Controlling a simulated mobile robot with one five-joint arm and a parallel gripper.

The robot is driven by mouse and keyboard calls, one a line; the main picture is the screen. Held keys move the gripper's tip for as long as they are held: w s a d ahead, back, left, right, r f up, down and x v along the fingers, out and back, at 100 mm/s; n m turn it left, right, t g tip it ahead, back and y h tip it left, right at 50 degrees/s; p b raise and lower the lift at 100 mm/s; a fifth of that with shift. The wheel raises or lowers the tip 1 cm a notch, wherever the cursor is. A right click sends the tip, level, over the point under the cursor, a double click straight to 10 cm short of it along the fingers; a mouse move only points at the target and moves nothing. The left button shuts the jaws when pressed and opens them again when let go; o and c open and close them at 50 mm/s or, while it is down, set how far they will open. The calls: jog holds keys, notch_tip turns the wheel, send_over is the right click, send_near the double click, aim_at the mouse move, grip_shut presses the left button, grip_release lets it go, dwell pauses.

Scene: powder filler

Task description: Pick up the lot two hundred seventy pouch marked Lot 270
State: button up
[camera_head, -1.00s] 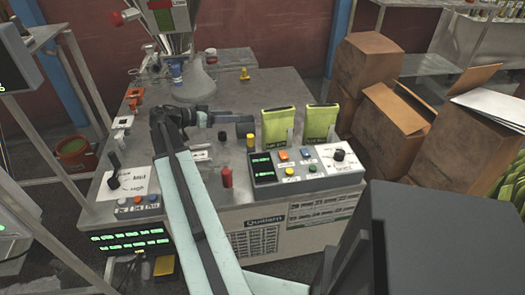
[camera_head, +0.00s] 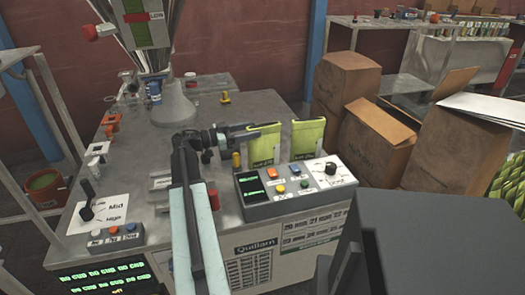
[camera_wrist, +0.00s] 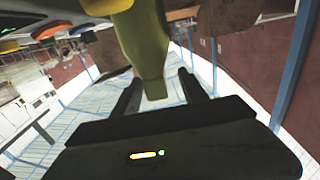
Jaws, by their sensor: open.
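Two yellow-green pouches stand upright side by side on the grey machine top in the head view: a left pouch (camera_head: 263,149) and a right pouch (camera_head: 307,143). Dark print shows low on each, too small to read, so I cannot tell which is Lot 270. My gripper (camera_head: 262,128) is at the upper part of the left pouch and hides some of it. In the wrist view my gripper (camera_wrist: 161,92) is open, with a yellow-green pouch (camera_wrist: 146,48) between its two dark fingers. I cannot tell whether they touch it.
A control box (camera_head: 290,190) with buttons and a dial stands just in front of the pouches. A red cylinder (camera_head: 213,196) and a yellow-topped post (camera_head: 236,159) stand near my arm. Cardboard boxes (camera_head: 342,95) stand at the right. The machine top behind the pouches is mostly clear.

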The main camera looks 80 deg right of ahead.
aim_at(263, 128)
jog(key=x, duration=0.5)
jog(key=shift+s+a+r, duration=0.1)
jog(key=shift+s+a, duration=0.05)
jog(key=shift+a, duration=0.05)
grip_shut()
